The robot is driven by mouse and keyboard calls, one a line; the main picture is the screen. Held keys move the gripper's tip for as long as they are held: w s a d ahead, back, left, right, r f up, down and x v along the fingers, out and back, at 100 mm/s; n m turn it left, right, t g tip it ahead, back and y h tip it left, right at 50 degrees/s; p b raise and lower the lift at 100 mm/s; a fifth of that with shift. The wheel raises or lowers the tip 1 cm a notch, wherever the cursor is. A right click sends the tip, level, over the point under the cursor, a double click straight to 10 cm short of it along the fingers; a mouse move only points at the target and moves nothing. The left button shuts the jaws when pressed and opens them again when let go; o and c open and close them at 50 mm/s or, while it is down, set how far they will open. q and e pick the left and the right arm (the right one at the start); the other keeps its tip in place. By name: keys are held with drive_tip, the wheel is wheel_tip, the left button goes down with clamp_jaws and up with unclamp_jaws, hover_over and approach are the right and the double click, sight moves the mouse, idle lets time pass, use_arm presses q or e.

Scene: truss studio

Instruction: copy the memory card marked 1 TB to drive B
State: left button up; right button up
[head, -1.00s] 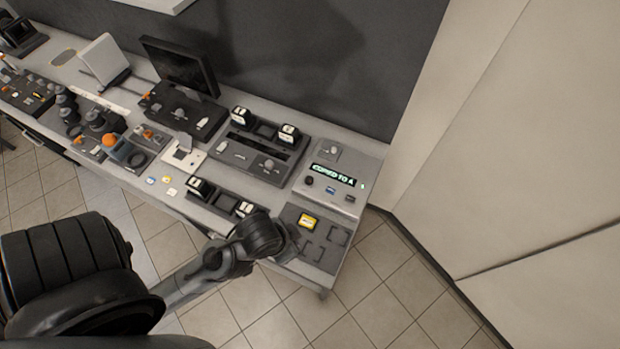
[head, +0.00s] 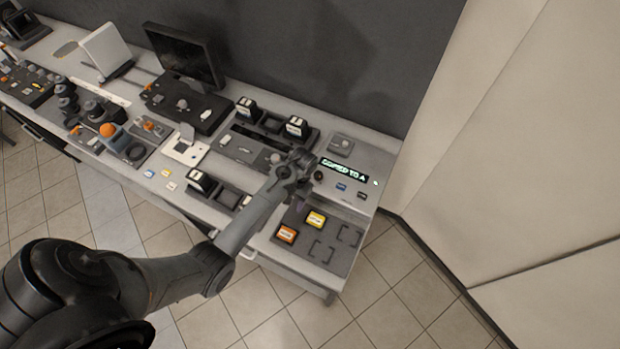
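A grey console at the right has a lit display (head: 344,171) that reads "COPIED TO A". Two small buttons, one blue (head: 341,186), sit below the display. In front of it a dark pad (head: 300,253) with bracketed outlines holds an orange card (head: 286,234) and a yellow card (head: 315,219). Their markings are too small to read, so I cannot tell which is 1 TB. My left gripper (head: 308,176) is over the console's left edge, beside the display. Its fingers are too small to tell whether they are open or hold anything. My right gripper is not in view.
Dark units with white labelled blocks (head: 297,127) stand left of the console. Several small cards (head: 166,173) lie near the desk's front edge. A monitor (head: 186,57) stands behind. Two bracketed places on the pad's right (head: 349,234) are empty.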

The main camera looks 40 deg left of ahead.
sight(318, 174)
use_arm(q)
drive_tip(key=shift+t, duration=0.7)
drive_tip(key=w+r, duration=0.1)
drive_tip(key=w, duration=0.1)
drive_tip(key=w+r+b, duration=0.1)
drive_tip(key=w, duration=0.2)
drive_tip(key=w+a+r, duration=0.1)
drive_tip(key=w+r, duration=0.1)
drive_tip(key=w, duration=0.1)
drive_tip(key=w+r+t+b, duration=0.2)
drive_tip(key=w+r, duration=0.4)
drive_tip(key=shift+n, duration=0.3)
wheel_tip(318, 174, down, 11)
drive_tip(key=shift+w+r, duration=0.1)
drive_tip(key=shift+r, duration=0.1)
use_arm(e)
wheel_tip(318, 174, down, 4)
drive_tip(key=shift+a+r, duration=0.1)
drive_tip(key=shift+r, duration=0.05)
use_arm(q)
drive_tip(key=c, duration=1)
drive_tip(key=shift+c, duration=0.2)
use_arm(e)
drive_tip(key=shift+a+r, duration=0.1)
